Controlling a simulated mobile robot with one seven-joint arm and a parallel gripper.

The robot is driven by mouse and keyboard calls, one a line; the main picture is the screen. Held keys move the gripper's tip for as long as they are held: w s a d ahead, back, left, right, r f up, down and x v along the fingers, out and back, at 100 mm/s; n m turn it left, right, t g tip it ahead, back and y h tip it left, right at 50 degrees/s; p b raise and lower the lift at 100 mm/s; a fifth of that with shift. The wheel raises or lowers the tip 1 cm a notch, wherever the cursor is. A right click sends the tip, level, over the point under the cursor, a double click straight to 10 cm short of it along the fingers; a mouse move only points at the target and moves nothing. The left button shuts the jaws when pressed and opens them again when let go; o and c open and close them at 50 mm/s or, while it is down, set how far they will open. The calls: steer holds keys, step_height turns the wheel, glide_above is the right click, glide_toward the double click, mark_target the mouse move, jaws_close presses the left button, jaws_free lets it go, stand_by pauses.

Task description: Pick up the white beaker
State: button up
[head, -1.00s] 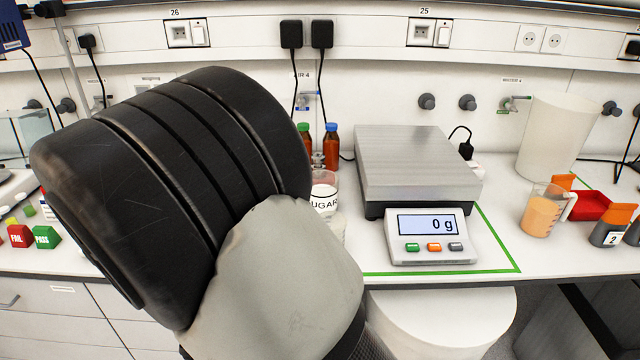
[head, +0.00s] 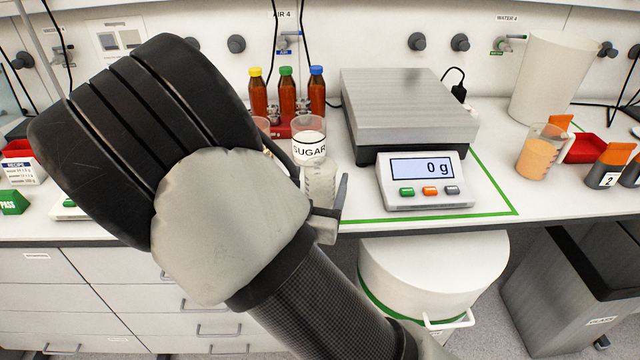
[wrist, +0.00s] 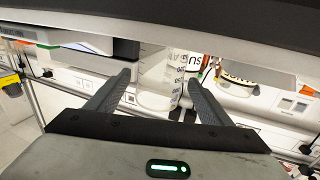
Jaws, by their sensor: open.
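The white beaker (head: 319,184), a see-through vessel with graduation marks, stands upright at the front of the bench, in front of the sugar jar. In the wrist view the beaker (wrist: 157,88) shows between the two fingers, with a gap on each side. My gripper (wrist: 160,80) is open around it and not closed on it. In the head view my gripper (head: 316,187) is partly hidden behind my forearm, with one finger seen just right of the beaker. The beaker's left side is close to the other, dark finger.
The sugar jar (head: 309,150) stands just behind the beaker. Brown bottles (head: 287,95) with coloured caps stand further back. The scale (head: 424,182), reading 0 g, is close on the right. An orange-filled beaker (head: 536,158) and a large white container (head: 551,80) stand far right.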

steer(key=shift+b+x, duration=0.3)
steer(key=shift+x, duration=2.4)
steer(key=c, duration=1.2)
